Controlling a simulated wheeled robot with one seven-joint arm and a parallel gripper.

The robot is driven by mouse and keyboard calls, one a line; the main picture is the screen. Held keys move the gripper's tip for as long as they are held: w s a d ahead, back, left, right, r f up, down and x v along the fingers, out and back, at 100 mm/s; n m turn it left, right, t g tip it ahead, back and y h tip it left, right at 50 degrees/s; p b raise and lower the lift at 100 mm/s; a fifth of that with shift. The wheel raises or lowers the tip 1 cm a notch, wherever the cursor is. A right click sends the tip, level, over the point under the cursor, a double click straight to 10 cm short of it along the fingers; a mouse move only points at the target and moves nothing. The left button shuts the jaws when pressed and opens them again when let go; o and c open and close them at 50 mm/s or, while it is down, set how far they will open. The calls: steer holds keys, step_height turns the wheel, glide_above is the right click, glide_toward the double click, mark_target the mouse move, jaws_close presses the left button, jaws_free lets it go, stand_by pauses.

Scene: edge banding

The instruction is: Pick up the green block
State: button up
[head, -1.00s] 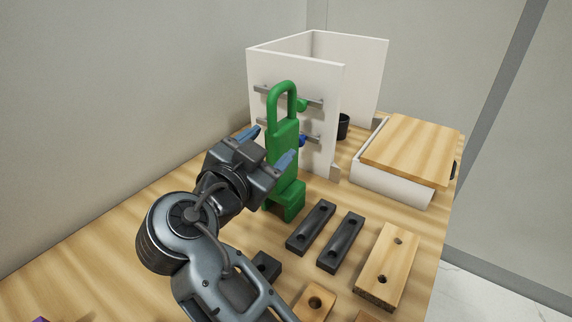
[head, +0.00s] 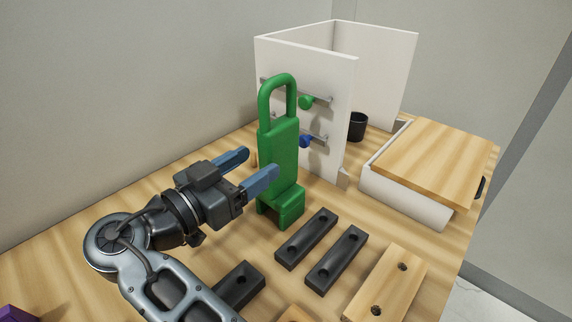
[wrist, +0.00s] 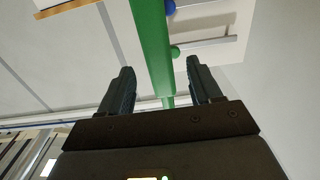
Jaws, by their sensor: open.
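The green block (head: 279,150) stands upright on the wooden table in the head view, with a loop handle on top and a notched foot. My gripper (head: 256,165) is open, with its blue fingers pointing at the block's upright body from the left. In the wrist view the green block (wrist: 151,50) runs between and beyond the two fingers of my gripper (wrist: 160,80). A gap shows on both sides, and I cannot tell how deep it sits between the fingertips.
A white panel box (head: 330,70) with rails, a green knob (head: 306,102) and a blue knob (head: 305,141) stands behind the block. Dark bars (head: 337,260) and a wooden piece (head: 385,285) lie in front. A wood-topped white drawer (head: 430,160) is at right, beside a black cup (head: 357,126).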

mark_target(279, 148)
steer(key=p+x, duration=0.1)
steer(key=x, duration=0.5)
steer(key=shift+w+d+r+p, duration=0.1)
steer(key=shift+w+d+p, duration=0.15)
steer(key=shift+p, duration=0.1)
steer(key=shift+w+d, duration=0.1)
steer(key=shift+w, duration=0.1)
jaws_close()
